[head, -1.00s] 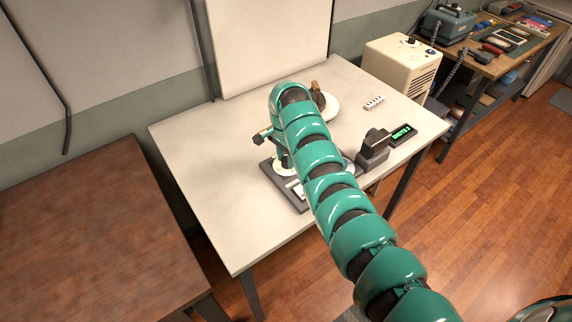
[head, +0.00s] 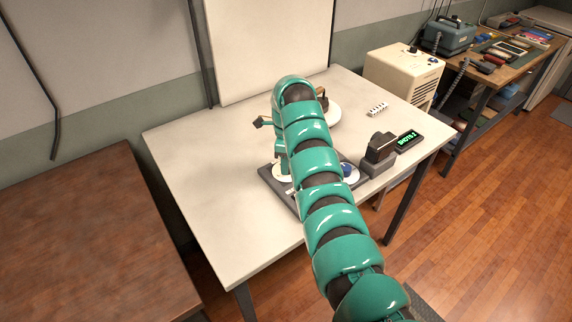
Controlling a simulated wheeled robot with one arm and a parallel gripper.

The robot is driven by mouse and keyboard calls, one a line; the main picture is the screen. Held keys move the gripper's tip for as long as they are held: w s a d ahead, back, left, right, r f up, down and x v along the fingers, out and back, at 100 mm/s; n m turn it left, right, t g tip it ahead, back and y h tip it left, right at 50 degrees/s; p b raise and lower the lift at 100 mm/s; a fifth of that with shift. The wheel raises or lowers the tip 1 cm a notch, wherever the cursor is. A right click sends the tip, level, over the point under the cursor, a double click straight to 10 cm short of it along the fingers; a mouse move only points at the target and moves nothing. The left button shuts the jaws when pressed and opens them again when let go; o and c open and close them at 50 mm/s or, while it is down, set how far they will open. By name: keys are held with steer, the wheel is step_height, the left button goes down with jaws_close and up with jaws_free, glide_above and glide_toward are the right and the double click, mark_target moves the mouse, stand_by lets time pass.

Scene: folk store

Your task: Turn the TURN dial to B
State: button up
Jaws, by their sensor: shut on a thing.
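A dark grey panel (head: 265,177) lies on the white table, largely covered by my arm. A white disc (head: 276,176) shows at its left part, under my wrist. My gripper (head: 284,170) points down there and is shut on a knob at that disc; fingertips and knob are mostly hidden. A second white disc with a blue knob (head: 347,169) shows at the panel's right, just past my arm. The TURN label, the letter B and any pointer cannot be made out.
A dark box (head: 380,148) and a green-lit display (head: 408,140) stand right of the panel. A white round plate (head: 334,113) and a small white strip (head: 378,109) lie farther back. The white table's left side (head: 205,170) is clear. A brown table (head: 80,230) stands at left.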

steer(key=shift+m+b, duration=0.3)
steer(key=shift+m, duration=0.6)
steer(key=o, duration=1)
steer(key=shift+r, duration=0.1)
steer(key=shift+w+d+r+p, duration=0.15)
steer(key=shift+r+p, duration=0.55)
steer(key=shift+r, duration=2.15)
steer(key=shift+w+r+p, duration=0.15)
steer(key=shift+r+p, duration=0.5)
steer(key=shift+r, duration=2.25)
steer(key=shift+w+d+r+p, duration=0.15)
steer(key=shift+r+p, duration=0.55)
steer(key=shift+r, duration=2.15)
